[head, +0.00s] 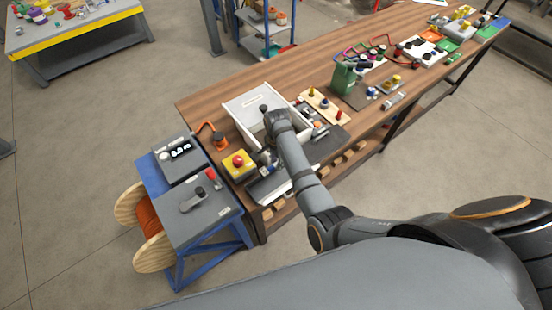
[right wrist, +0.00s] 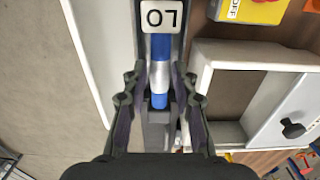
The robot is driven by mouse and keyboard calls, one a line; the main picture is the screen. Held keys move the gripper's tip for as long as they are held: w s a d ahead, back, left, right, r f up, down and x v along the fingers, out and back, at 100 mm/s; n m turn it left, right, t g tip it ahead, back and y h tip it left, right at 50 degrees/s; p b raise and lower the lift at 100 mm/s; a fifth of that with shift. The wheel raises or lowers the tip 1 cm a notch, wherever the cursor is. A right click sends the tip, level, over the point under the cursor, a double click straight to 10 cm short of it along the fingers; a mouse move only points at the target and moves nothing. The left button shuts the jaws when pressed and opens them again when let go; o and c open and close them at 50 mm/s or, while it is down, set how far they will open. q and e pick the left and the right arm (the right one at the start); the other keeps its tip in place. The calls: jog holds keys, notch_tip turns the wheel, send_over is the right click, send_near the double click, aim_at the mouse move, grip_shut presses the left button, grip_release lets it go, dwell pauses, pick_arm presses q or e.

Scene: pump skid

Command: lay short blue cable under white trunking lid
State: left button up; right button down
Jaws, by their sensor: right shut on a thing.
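My right gripper (head: 268,163) is over the near left end of the wooden bench, its fingers largely hidden by the arm in the head view. In the right wrist view its fingers (right wrist: 163,90) are shut on a short blue cable (right wrist: 159,50) with a pale band. My left gripper is not in view.
A white box (head: 240,105) with a black-knobbed panel stands beyond the gripper. A yellow box with a red button (head: 239,163) is close on its left. A wooden board with pegs (head: 335,113) and a green device (head: 344,80) stand right. The floor in front is clear.

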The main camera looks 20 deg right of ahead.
notch_tip(320, 180, down, 7)
jog(key=b, duration=0.3)
jog(key=shift+a+r+b, duration=0.1)
jog(key=shift+a+b, duration=0.05)
jog(key=shift+b, duration=0.25)
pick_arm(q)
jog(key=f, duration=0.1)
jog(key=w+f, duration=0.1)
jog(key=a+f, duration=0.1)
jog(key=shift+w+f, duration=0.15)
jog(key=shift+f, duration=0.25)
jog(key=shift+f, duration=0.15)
pick_arm(e)
jog(key=shift+f, duration=0.2)
pick_arm(q)
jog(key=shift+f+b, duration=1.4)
jog(key=shift+b, duration=0.15)
pick_arm(e)
jog(key=shift+f, duration=2.2)
jog(key=c, duration=1)
grip_release()
